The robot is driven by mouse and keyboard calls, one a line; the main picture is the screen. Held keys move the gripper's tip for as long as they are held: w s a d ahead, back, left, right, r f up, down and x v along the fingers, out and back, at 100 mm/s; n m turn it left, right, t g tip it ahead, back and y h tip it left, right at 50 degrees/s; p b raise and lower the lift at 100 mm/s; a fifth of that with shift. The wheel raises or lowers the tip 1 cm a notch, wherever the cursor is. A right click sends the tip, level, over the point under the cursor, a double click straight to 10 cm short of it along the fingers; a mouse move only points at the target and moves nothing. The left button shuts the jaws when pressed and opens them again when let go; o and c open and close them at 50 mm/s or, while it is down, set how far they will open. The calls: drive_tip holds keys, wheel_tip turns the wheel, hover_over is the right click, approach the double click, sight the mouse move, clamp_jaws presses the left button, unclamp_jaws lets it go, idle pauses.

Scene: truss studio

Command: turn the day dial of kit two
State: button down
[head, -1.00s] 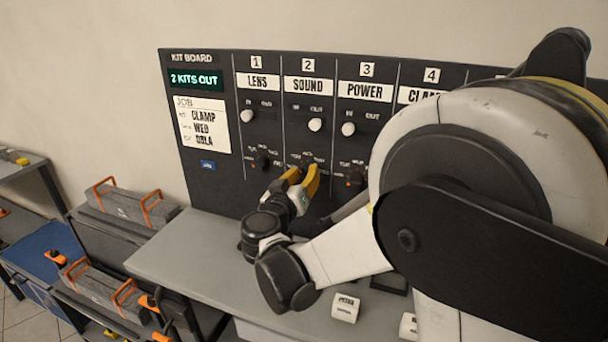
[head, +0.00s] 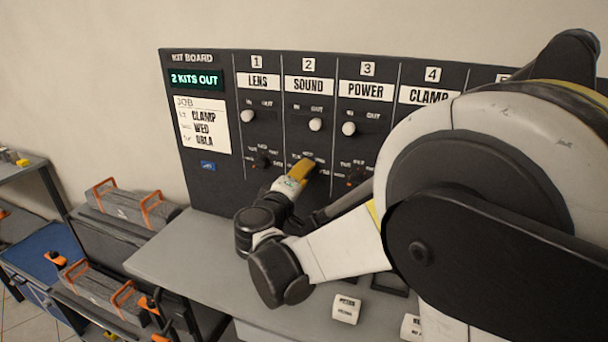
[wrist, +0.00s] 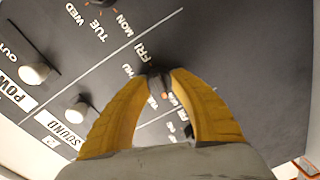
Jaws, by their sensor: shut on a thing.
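The kit two column, SOUND (head: 309,86), is on the dark kit board. Its day dial is hidden behind my gripper in the head view. In the wrist view the dark dial knob (wrist: 157,84) shows between the fingertips, with day words such as FRI and THU printed around it. My gripper (head: 306,165) has yellow fingers reaching to the board at this dial. In the wrist view my gripper (wrist: 162,76) is shut on the knob, one finger on each side. The dial's pointer cannot be read clearly.
The kit one dial (head: 262,160) and kit three dial (head: 357,177) sit close on either side. White IN/OUT knobs are above, including SOUND's (head: 316,124). A grey shelf (head: 190,250) lies below, with a white block (head: 346,309) on it.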

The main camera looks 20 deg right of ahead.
drive_tip(key=shift+n, duration=0.7)
drive_tip(key=shift+r, duration=0.1)
drive_tip(key=c, duration=1)
unclamp_jaws()
drive_tip(key=shift+c, duration=0.2)
drive_tip(key=v, duration=1.2)
